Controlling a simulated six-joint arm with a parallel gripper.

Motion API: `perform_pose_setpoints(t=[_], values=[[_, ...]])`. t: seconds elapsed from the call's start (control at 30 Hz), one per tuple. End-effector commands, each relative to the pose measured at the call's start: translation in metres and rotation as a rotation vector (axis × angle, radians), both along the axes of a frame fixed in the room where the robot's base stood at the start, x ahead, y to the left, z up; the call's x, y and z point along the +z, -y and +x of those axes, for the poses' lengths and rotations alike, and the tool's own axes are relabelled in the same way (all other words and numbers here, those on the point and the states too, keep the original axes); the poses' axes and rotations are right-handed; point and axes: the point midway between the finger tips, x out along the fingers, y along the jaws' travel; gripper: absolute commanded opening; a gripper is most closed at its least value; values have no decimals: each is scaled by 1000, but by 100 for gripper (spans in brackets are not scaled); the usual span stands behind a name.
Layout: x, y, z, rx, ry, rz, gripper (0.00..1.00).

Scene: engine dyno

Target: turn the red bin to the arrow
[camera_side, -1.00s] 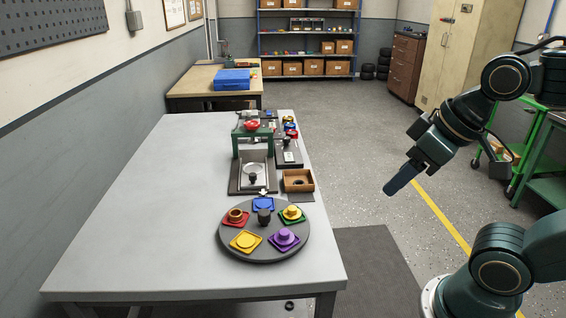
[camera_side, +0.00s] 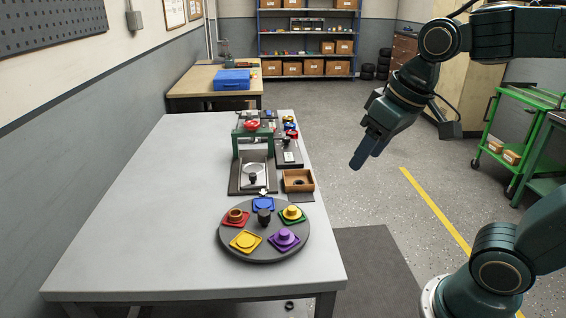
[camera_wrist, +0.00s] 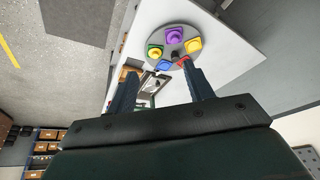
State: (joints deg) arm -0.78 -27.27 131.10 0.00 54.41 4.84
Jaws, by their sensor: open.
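The red bin (camera_side: 235,217) sits at the left of a dark round turntable (camera_side: 262,252) on the grey table, with a brownish round piece in it. A dark knob (camera_side: 264,217) stands at the turntable's centre. A small pale marker (camera_side: 263,192), perhaps the arrow, lies just beyond the far rim near the blue bin (camera_side: 263,204). My gripper (camera_side: 357,165) is in the air right of the table, well apart from the turntable. In the wrist view its two fingers (camera_wrist: 161,84) stand apart with nothing between them; the red bin (camera_wrist: 184,61) shows partly behind the right finger.
Yellow (camera_side: 245,242), purple (camera_side: 284,240) and green (camera_side: 292,215) bins also sit on the turntable. A green-framed press (camera_side: 253,133) and a wooden box (camera_side: 298,181) stand beyond it. The table's left side is clear.

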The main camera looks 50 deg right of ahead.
Motion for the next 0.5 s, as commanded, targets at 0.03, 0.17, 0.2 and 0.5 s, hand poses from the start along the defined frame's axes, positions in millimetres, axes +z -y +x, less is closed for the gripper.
perform_pose_setpoints(t=[0.03, 0.17, 0.2, 0.5], values=[[1, -1, 11, -8, -20, 4, 52], [2, -2, 37, -33, -59, 13, 52], [2, -3, 45, -40, -72, 16, 52], [-10, -8, 106, -97, -166, 32, 52]])
